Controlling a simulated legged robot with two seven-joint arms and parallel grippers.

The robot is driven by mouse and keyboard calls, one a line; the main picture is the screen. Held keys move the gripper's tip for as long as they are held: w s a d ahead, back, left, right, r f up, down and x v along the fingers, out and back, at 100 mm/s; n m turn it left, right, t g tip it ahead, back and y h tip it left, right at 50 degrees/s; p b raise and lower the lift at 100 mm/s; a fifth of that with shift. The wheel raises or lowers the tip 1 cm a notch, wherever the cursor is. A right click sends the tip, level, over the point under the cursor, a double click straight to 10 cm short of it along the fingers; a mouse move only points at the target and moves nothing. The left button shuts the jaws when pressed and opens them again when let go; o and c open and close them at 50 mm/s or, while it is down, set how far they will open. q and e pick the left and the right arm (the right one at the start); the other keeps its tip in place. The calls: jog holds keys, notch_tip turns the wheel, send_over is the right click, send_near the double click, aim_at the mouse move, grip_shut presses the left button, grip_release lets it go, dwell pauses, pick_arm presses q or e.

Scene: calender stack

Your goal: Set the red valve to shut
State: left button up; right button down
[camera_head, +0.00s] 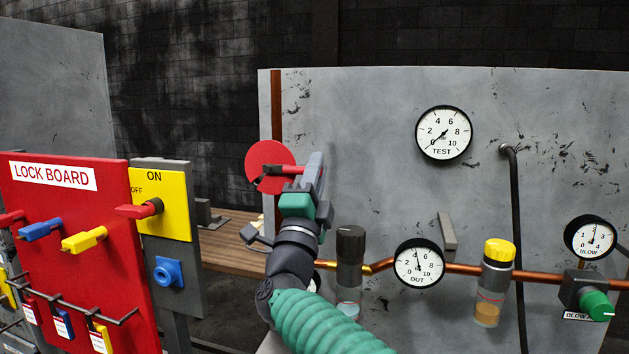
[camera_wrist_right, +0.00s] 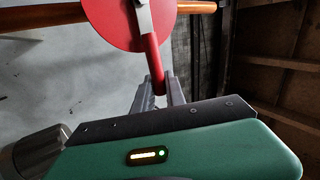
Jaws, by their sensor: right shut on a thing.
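The red valve (camera_head: 264,160) is a round red disc with a red lever, on the copper pipe at the left edge of the grey panel. Its disc (camera_wrist_right: 112,22) and lever (camera_wrist_right: 152,60) also show in the right wrist view. My right gripper (camera_head: 300,172) is at the valve, shut on the lever. In the right wrist view the fingers (camera_wrist_right: 160,92) stand on both sides of the lever's end. In the head view the lever points right from the disc, roughly level, and the gripper hides its end. My left gripper is not in view.
A red lock board (camera_head: 80,240) with padlocks and tags stands at the left. Beside it is a yellow ON/OFF switch plate (camera_head: 175,220). Gauges, including the TEST gauge (camera_head: 443,134), a yellow-capped bowl (camera_head: 497,270) and a green knob (camera_head: 597,306) are to the right.

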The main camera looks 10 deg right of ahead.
jog(key=shift+f+m+g+h+b, duration=0.35)
jog(key=shift+f+m+h, duration=0.2)
jog(key=shift+m, duration=0.25)
jog(key=shift+w, duration=0.1)
jog(key=c, duration=1.8)
grip_release()
jog(key=o, duration=0.4)
jog(key=shift+r, duration=0.1)
